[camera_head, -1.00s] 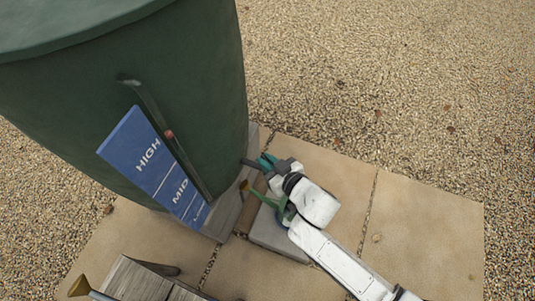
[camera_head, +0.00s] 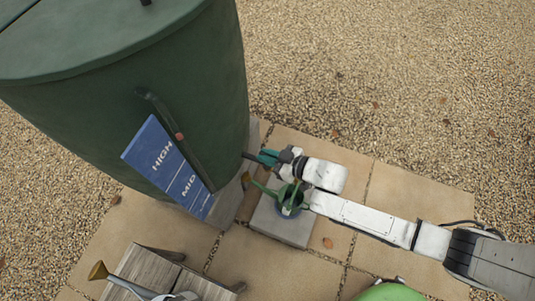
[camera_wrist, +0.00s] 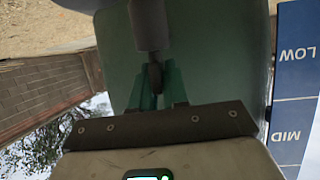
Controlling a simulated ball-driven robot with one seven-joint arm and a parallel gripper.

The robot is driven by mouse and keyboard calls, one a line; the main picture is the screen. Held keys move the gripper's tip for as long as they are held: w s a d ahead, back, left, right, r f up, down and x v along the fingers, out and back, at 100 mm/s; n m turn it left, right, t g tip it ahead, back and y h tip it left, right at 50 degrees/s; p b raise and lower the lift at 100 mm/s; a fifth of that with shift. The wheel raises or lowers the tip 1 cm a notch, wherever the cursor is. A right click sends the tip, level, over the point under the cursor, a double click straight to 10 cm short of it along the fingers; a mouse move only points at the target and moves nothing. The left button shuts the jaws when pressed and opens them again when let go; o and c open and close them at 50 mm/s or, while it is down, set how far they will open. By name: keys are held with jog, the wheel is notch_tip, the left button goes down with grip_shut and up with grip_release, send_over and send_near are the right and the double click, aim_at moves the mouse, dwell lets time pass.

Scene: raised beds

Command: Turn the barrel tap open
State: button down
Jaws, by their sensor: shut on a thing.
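The green barrel (camera_head: 195,105) stands at the left. Its tap (camera_head: 248,156) sticks out low on the right side as a short dark spout. My gripper (camera_head: 264,158), with teal fingers, is at the tap. In the wrist view the fingers (camera_wrist: 158,88) are closed on a small dark piece of the tap (camera_wrist: 154,72), below a grey cylindrical part (camera_wrist: 149,25). The handle's exact angle is hard to tell. A green watering can (camera_head: 289,203) stands below my wrist, its spout toward the barrel.
The can stands on a grey block (camera_head: 282,230) on paving slabs. A blue level board (camera_head: 168,165) is fixed to the barrel beside a dark tube. A wooden bench (camera_head: 147,272) with another watering can (camera_head: 150,292) is at bottom left. Gravel (camera_head: 400,80) lies open beyond.

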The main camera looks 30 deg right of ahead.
jog(key=shift+n+g+y+b, duration=0.4)
jog(key=shift+n+g+y, duration=0.1)
jog(key=shift+n+y, duration=0.25)
dwell(0.3)
jog(key=c, duration=1.2)
grip_release()
jog(key=p+v, duration=0.1)
jog(key=v, duration=0.9)
jog(key=shift+s+d+r+p, duration=0.15)
jog(key=shift+s+d+p, duration=0.1)
jog(key=shift+s+p, duration=0.1)
